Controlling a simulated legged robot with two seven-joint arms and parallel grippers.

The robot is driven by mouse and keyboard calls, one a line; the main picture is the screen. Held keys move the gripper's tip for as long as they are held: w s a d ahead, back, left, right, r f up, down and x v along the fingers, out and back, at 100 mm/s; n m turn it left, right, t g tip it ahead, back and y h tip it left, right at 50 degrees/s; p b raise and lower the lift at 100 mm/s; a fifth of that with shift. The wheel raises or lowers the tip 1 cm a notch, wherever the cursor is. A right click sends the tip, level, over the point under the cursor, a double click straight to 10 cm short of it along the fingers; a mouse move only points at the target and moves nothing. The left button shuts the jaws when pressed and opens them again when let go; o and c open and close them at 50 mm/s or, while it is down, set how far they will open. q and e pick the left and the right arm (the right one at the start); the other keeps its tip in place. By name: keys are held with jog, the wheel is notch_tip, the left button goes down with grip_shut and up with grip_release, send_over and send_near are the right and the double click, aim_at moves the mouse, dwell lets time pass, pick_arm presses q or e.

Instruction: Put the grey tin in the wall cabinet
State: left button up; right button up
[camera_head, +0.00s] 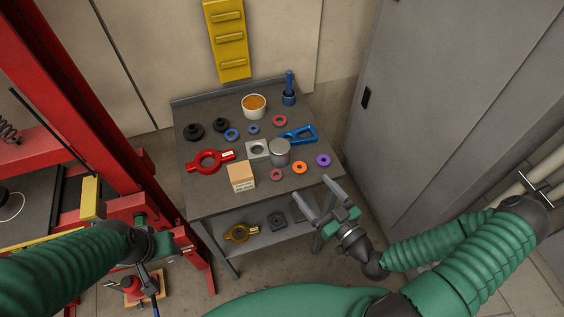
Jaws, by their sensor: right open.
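The grey tin (280,154) is a short cylinder standing upright on the grey workbench (205,199), right of centre. My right gripper (311,187) is open and empty near the bench's front right corner, apart from the tin and nearer to me. My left gripper (150,280) is low at the left, away from the bench; its jaws are too unclear to read. A large grey cabinet (430,100) with a black handle (366,97) fills the right side, its front closed. I cannot tell whether it is the wall cabinet.
Around the tin are a cardboard box (241,178), a square grey plate (257,149), a blue tool (299,135), a red tool (209,161), a white tub (254,106) and several coloured rings. A red frame (95,110) stands left. A yellow rack (228,40) hangs behind.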

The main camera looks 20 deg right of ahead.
jog(key=b, duration=0.4)
send_near(280, 149)
notch_tip(280, 149, down, 3)
jog(key=shift+s+d+r, duration=0.1)
jog(key=shift+s, duration=0.05)
jog(key=w+b, duration=0.5)
jog(key=b, duration=0.1)
jog(key=shift+w+d+b, duration=0.15)
jog(key=shift+w+b, duration=0.05)
jog(key=shift+b, duration=0.1)
jog(key=w+a, duration=0.2)
jog(key=w, duration=0.1)
jog(key=w+a+r, duration=0.1)
jog(key=w, duration=0.1)
jog(key=shift+a+b, duration=0.2)
jog(key=shift+b, duration=0.1)
jog(key=shift+w, duration=0.4)
jog(key=shift+d, duration=0.3)
jog(key=shift+c, duration=0.9)
jog(key=shift+a, duration=0.2)
jog(key=c, duration=0.9)
pick_arm(q)
jog(key=s+x, duration=0.2)
jog(key=x, duration=0.9)
jog(key=shift+a+f, duration=0.4)
jog(key=shift+f, duration=0.15)
pick_arm(e)
jog(key=shift+d, duration=0.1)
grip_shut()
